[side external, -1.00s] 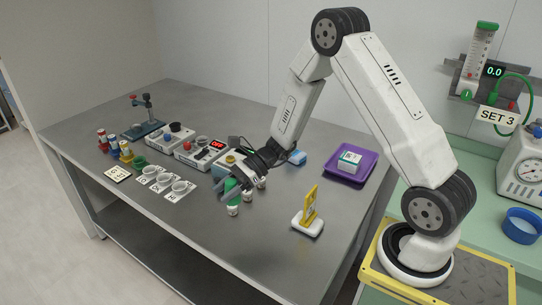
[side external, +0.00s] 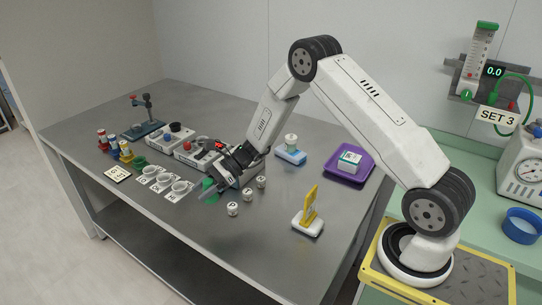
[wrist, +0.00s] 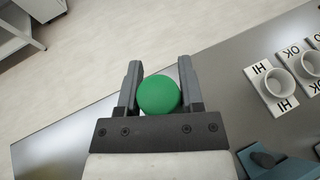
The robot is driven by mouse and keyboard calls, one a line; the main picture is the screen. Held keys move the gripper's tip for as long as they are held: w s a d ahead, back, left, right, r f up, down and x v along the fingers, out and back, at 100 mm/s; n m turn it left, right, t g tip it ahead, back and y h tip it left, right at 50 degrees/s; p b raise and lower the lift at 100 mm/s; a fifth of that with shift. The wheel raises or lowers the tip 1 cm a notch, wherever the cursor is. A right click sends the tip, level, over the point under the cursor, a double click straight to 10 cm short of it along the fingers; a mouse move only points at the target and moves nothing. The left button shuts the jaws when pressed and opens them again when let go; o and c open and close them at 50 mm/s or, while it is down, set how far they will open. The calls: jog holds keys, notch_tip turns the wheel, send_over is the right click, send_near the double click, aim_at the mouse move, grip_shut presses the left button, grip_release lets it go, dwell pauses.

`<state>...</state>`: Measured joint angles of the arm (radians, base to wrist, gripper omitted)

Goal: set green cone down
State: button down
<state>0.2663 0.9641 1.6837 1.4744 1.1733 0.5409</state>
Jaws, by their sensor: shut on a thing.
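The green cone (wrist: 159,95) shows in the wrist view as a round green shape between my two fingers. In the side view the cone (side external: 208,183) is partly hidden by my gripper (side external: 211,192). My gripper, also in the wrist view (wrist: 158,88), is shut on the cone, with a finger on each side. The cone is near the front part of the metal table (side external: 160,213), just right of the labelled cups. I cannot tell whether its base touches the table.
White cups on cards marked HI (side external: 180,187) and OK stand left of my gripper. Small white lettered pots (side external: 232,208) stand to its right. A yellow stand (side external: 308,207) and purple tray (side external: 371,168) are further right. The front table strip is bare.

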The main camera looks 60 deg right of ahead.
jog(key=w+f, duration=0.6)
jog(key=shift+w+a+f, duration=0.1)
jog(key=shift+w+f, duration=0.05)
dwell(0.3)
jog(key=shift+w+f, duration=0.2)
jog(key=shift+f, duration=1.55)
jog(key=shift+f, duration=0.15)
jog(key=shift+c, duration=1.1)
grip_release()
